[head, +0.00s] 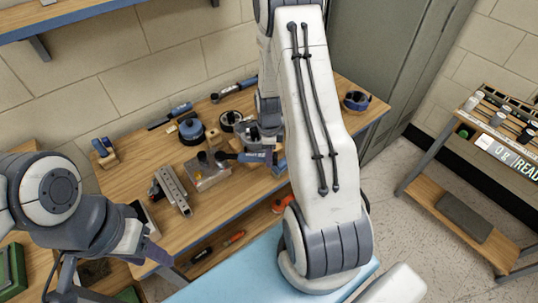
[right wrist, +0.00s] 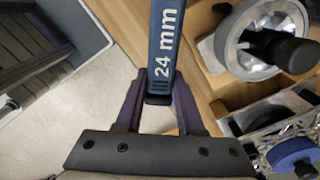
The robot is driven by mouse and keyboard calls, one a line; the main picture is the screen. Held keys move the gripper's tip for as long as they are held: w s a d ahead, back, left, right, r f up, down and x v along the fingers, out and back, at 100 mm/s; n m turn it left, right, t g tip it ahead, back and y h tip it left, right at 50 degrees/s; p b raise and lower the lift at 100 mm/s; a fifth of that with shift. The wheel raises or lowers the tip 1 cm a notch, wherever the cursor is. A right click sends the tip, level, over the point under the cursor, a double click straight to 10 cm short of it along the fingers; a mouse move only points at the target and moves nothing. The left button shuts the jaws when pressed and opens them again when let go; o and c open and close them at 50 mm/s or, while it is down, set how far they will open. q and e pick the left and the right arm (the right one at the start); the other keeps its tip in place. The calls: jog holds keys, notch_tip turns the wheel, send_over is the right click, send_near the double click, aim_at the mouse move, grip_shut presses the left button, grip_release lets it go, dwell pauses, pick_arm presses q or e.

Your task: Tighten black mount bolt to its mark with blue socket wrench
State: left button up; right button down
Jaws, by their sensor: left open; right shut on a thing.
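My right gripper (right wrist: 158,100) is shut on the blue socket wrench (right wrist: 166,45), whose handle reads "24 mm" and runs out of the top of the right wrist view. In the head view this gripper (head: 268,150) is above the bench, partly behind my arm. A metal block (head: 208,172) with black upright parts stands just left of it. Which of these is the black mount bolt, its mark, and whether the socket sits on it, I cannot tell. My left gripper (head: 150,256) is open and empty, off the bench's front left corner.
The wooden bench (head: 120,182) holds a blue round pot (head: 192,130), a grey rail (head: 172,190) and other tools along the back. A round metal hub (right wrist: 262,40) is close on the right in the wrist view. A side rack (head: 475,190) stands right, with open floor between.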

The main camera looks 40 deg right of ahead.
jog(key=shift+f, duration=0.3)
jog(key=shift+s+a+m, duration=1.6)
jog(key=shift+a+m, duration=0.05)
jog(key=shift+m, duration=0.05)
jog(key=a+m, duration=0.1)
jog(key=s+a+m+p, duration=0.1)
jog(key=s+a+m, duration=0.1)
jog(key=a, duration=0.1)
jog(key=shift+m+p, duration=0.3)
jog(key=shift+a, duration=0.2)
